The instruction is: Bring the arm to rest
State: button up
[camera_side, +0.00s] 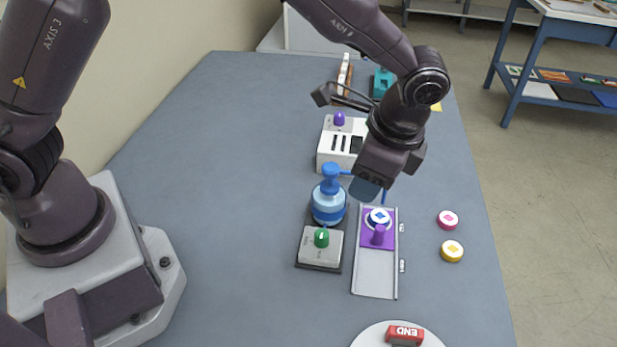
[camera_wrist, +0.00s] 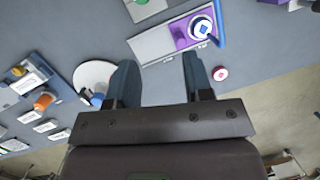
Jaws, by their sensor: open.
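My gripper (camera_side: 366,190) hangs over the table, above the back end of a grey slide tray (camera_side: 374,283). In the wrist view my gripper (camera_wrist: 158,75) has its two dark fingers apart, with nothing held between them. A purple slider (camera_side: 379,236) sits in the tray's back half, with a white disc with a blue diamond (camera_side: 380,216) on it. The slider also shows in the wrist view (camera_wrist: 181,37). A blue pump bottle (camera_side: 328,205) stands just left of my gripper, its spout reaching toward the tray and partly hidden by the gripper.
A green-knobbed box (camera_side: 321,245) is in front of the bottle. A white slotted box (camera_side: 341,142) stands behind. Pink (camera_side: 447,219) and yellow (camera_side: 452,250) discs lie right of the tray. A red END block (camera_side: 405,335) is on a white plate (camera_side: 365,338). The table's left-middle is clear.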

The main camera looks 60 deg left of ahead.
jog(key=s+a+r+n+t+h, duration=0.3)
jog(key=s+a+r+n+t, duration=0.3)
jog(key=s+a+r+n, duration=0.5)
jog(key=s+a+r, duration=0.6)
jog(key=s, duration=0.2)
jog(key=shift+a, duration=0.25)
dwell(1.6)
